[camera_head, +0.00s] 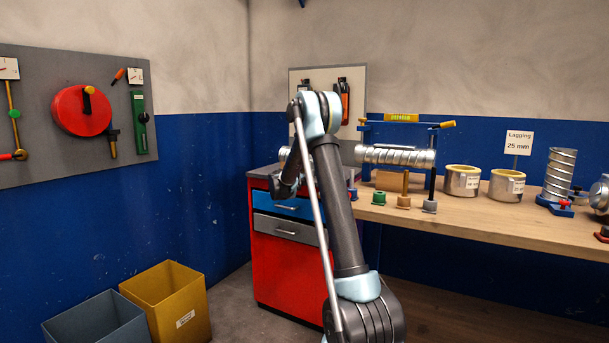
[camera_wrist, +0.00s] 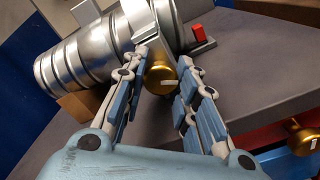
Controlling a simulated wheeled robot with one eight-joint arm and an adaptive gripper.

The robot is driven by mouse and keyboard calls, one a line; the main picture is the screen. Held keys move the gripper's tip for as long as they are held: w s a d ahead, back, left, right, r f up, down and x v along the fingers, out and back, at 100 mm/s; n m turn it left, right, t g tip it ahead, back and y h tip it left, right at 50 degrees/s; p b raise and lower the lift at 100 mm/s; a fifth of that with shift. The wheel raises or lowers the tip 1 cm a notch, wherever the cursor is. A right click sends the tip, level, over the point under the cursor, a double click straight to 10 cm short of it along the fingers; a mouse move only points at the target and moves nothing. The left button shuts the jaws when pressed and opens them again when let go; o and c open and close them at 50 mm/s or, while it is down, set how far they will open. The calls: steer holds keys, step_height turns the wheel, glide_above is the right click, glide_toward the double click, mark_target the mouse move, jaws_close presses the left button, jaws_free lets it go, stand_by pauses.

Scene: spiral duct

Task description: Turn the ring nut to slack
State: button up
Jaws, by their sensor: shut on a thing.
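In the wrist view, a round brass nut (camera_wrist: 160,80) with a pale mark on its face sits below a silver collar (camera_wrist: 142,18); it appears to be the ring nut. My gripper (camera_wrist: 166,64) has one finger on each side of the nut and is shut on it. A ribbed silver duct (camera_wrist: 85,58) runs left from the collar. In the head view my arm hides the gripper and the nut.
A grey-topped red cabinet (camera_head: 282,265) stands in the corner. A second brass knob (camera_wrist: 302,142) and a red block (camera_wrist: 198,32) show in the wrist view. The wooden bench (camera_head: 480,222) on the right bears a duct section (camera_head: 398,157) and lagging cans (camera_head: 462,181).

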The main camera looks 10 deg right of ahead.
steer(key=n, duration=0.5)
steer(key=shift+n, duration=0.3)
steer(key=n, duration=0.5)
steer(key=shift+n, duration=0.3)
steer(key=n, duration=0.5)
steer(key=shift+n, duration=2.4)
steer(key=o, duration=1)
steer(key=shift+o, duration=0.2)
steer(key=shift+s+d, duration=0.15)
